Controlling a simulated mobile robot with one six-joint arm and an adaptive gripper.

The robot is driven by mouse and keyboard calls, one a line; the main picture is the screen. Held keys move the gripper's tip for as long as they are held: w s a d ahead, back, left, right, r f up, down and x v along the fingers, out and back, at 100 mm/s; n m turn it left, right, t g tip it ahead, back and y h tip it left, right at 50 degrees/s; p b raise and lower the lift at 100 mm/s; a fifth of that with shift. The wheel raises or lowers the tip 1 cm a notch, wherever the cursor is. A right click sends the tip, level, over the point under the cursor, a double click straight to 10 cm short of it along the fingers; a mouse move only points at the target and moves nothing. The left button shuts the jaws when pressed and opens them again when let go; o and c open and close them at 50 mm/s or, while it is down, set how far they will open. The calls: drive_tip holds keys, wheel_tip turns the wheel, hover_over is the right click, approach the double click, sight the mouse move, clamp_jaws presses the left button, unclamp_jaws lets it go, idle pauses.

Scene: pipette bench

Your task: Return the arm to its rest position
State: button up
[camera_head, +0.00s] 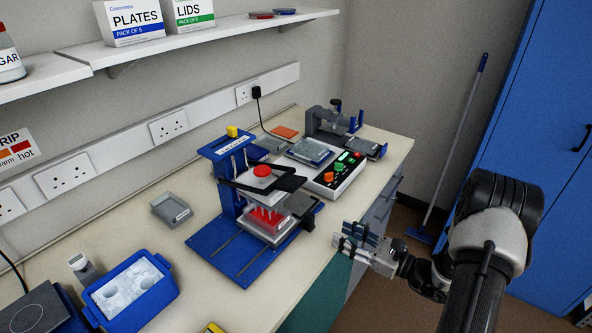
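My gripper (342,234) is in the head view, off the front edge of the bench, pointing left. Its two fingers are apart and I see nothing held between them. My arm comes in from the lower right. The blue pipetting stand (262,258) is on the bench to the left of the gripper, with a clear gap between them. The stand carries a red-topped part (262,171) above a clear plate with red tips or contents (266,222).
The bench (120,225) runs along the wall. A white device with coloured knobs (341,178) and a grey machine (328,122) stand at its far end. A blue ice tray (157,280) is at lower left. A blue cabinet (545,160) stands behind my arm, near a leaning broom (455,140).

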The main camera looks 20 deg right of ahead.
drive_tip(key=s+a+r+n+g, duration=0.55)
drive_tip(key=a+r+n, duration=0.2)
drive_tip(key=a, duration=0.25)
drive_tip(key=s+a+r+n+g, duration=0.55)
drive_tip(key=a+n+g, duration=0.2)
drive_tip(key=a, duration=0.25)
drive_tip(key=s+d+r+n+t+h, duration=0.1)
drive_tip(key=s+r+n+h, duration=0.2)
drive_tip(key=s+n+h, duration=0.2)
drive_tip(key=s+d+r+n+t+h, duration=0.1)
drive_tip(key=s+r+n+t+h, duration=0.1)
drive_tip(key=s+n+h, duration=0.3)
drive_tip(key=s+r+n, duration=0.1)
drive_tip(key=s+n, duration=0.2)
drive_tip(key=s, duration=0.1)
drive_tip(key=shift+s+d+n+h, duration=0.3)
drive_tip(key=shift+d+n, duration=0.1)
